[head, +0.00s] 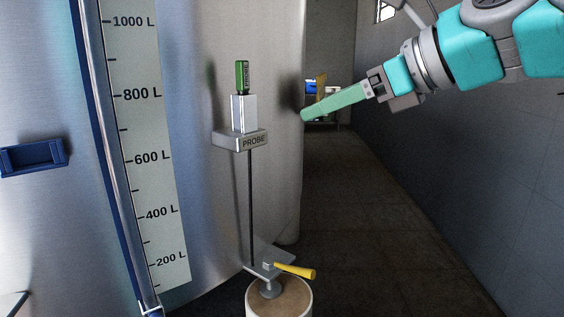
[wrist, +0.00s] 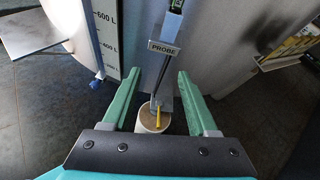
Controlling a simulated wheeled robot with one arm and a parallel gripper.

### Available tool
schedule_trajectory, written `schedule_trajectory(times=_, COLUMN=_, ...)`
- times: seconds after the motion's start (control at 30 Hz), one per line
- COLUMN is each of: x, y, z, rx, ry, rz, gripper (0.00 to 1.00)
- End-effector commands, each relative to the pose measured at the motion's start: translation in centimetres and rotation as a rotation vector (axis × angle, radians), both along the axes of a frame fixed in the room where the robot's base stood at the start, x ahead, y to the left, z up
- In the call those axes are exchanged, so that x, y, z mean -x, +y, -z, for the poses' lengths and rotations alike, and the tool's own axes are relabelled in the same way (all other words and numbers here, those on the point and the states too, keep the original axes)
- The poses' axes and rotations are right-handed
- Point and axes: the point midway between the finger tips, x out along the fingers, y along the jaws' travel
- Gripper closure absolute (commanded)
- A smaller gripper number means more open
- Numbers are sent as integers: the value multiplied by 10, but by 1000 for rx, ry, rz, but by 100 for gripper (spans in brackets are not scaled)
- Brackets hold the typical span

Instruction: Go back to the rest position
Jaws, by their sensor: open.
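My gripper (head: 306,116) is raised in front of the aisle at the upper right of the head view, to the right of the tank's probe. Its green fingers also show in the wrist view (wrist: 158,85), spread apart with nothing between them. The probe (head: 243,77) has a green top and stands in a white block on the bracket labelled PROBE (head: 240,140). In the wrist view the probe bracket (wrist: 163,48) lies beyond the fingertips, apart from them. A yellow handle (head: 295,271) sits low on a metal plate.
The steel tank (head: 200,190) with its litre scale (head: 140,150) fills the left. A blue holder (head: 33,157) is on its wall. A round pale container (head: 280,298) stands under the yellow handle. A grey wall (head: 450,170) bounds the right. The aisle floor (head: 350,230) between is clear.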

Motion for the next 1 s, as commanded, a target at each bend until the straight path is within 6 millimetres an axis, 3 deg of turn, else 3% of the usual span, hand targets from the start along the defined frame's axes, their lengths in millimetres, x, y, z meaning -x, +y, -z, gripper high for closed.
schedule_trajectory(times=0.27, x=8, y=15, z=66, rx=253, ry=-64, rz=-140, gripper=41)
schedule_trajectory(times=0.47, x=28, y=22, z=146, rx=533, ry=-129, rz=-356, gripper=41)
schedule_trajectory(times=0.7, x=82, y=5, z=272, rx=916, ry=-221, rz=-825, gripper=41)
schedule_trajectory(times=0.9, x=145, y=-30, z=360, rx=1101, ry=-286, rz=-1300, gripper=41)
schedule_trajectory(times=1.0, x=178, y=-49, z=394, rx=1127, ry=-316, rz=-1532, gripper=41)
